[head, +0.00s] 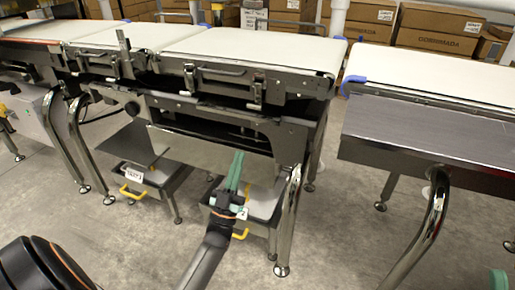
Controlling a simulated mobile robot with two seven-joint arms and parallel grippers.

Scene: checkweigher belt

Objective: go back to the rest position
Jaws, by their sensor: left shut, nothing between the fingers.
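My left gripper (237,160) is in the lower middle of the head view. Its green fingers are together with nothing between them, and point away from me toward the underside of the checkweigher frame. In the picture it overlaps the right-hand grey bin (266,207); I cannot tell how far apart they are. A green tip (498,280) at the bottom right edge looks like a finger of my right gripper; the rest of it is out of view.
The checkweigher belts (250,47) run across the top, with a gap before the right conveyor (430,75). A labelled grey bin (145,185) stands under the frame. Bent metal legs (290,220) reach the floor. Cardboard boxes (440,28) stand behind. Floor in front is clear.

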